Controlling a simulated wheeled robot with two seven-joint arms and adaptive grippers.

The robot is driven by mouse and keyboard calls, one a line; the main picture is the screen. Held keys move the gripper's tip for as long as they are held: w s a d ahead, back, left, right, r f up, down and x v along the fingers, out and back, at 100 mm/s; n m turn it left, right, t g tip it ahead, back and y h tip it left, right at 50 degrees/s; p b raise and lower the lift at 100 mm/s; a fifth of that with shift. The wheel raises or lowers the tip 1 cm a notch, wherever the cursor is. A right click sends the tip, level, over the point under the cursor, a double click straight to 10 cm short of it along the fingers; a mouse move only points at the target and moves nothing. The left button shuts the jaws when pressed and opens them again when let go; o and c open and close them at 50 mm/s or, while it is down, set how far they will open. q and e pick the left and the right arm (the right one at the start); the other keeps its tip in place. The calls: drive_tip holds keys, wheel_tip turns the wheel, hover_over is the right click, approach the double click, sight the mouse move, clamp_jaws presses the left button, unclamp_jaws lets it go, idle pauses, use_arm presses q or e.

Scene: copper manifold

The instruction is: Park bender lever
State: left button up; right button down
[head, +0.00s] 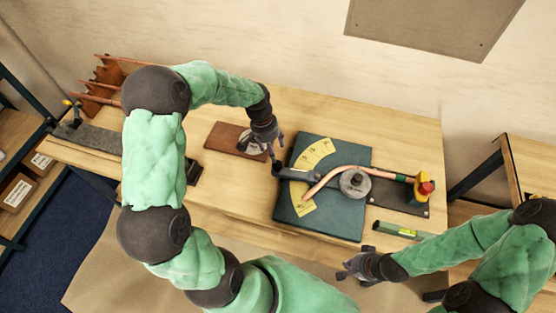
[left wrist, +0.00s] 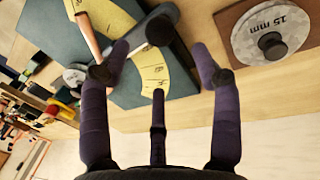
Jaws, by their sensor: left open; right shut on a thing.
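The bender on the blue-green base plate (head: 335,222) has a dark lever (head: 297,175) pointing left over a yellow angle scale (head: 313,154). A copper tube (head: 345,170) curves round the grey round former (head: 355,183). My left gripper (head: 275,158) is at the lever's left end. In the left wrist view its fingers are spread, with the lever's dark round end (left wrist: 160,30) beyond and between the tips. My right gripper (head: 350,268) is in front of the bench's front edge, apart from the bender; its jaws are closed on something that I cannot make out.
A brown board with a 15 mm disc (left wrist: 272,32) lies left of the bender. A red and yellow clamp (head: 424,187) holds the tube's right end. A green level (head: 398,230) lies near the front edge. A rack with copper tubes (head: 108,75) stands at the far left.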

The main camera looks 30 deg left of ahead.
sight(277, 163)
use_arm(q)
drive_tip(key=f, duration=0.2)
drive_tip(key=d+f, duration=0.1)
drive_tip(key=f, duration=0.5)
drive_tip(key=shift+w+d+f, duration=0.2)
drive_tip(key=shift+d+f, duration=0.05)
drive_tip(key=shift+d, duration=0.1)
clamp_jaws()
